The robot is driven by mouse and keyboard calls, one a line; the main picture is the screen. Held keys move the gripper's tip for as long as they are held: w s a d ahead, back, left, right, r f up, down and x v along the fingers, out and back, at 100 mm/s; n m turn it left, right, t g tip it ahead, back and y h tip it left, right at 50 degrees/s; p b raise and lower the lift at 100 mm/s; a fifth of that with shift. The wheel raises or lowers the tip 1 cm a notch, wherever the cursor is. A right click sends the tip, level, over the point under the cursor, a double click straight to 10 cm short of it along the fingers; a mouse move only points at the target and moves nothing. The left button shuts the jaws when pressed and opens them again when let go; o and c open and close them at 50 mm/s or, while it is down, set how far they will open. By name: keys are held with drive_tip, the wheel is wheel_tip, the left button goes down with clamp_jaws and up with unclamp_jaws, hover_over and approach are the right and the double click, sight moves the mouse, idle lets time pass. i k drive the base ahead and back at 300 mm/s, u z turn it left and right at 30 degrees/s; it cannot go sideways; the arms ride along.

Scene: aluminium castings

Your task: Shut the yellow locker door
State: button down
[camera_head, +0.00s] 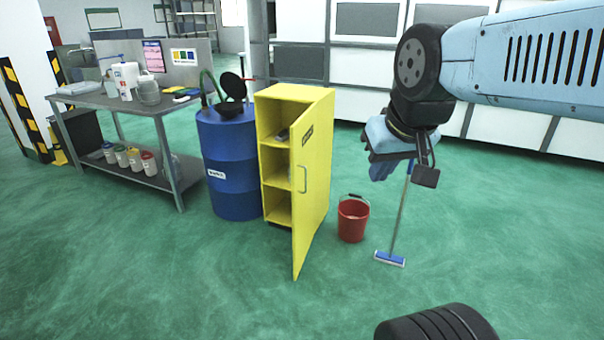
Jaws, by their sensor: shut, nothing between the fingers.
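The yellow locker (289,92) stands on the green floor in the middle of the view. Its yellow door (315,190) is open, hinged on the right side and swung out toward me. A handle (303,178) and a dark label show on the door's face. Three shelf spaces are visible inside, with a small dark item in the top one. My gripper (381,172) is shut and empty. It hangs in the air to the right of the door in the picture, apart from it and pointing down.
A blue drum (230,165) with a black funnel stands close at the locker's left. A red bucket (353,220) and a blue floor squeegee (390,258) are to the right. A grey workbench (100,100) holds bottles further left. The floor in front of the door is clear.

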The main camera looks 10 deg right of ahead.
sight(303, 131)
drive_tip(key=z, duration=0.1)
drive_tip(key=i, duration=1)
drive_tip(key=u, duration=0.1)
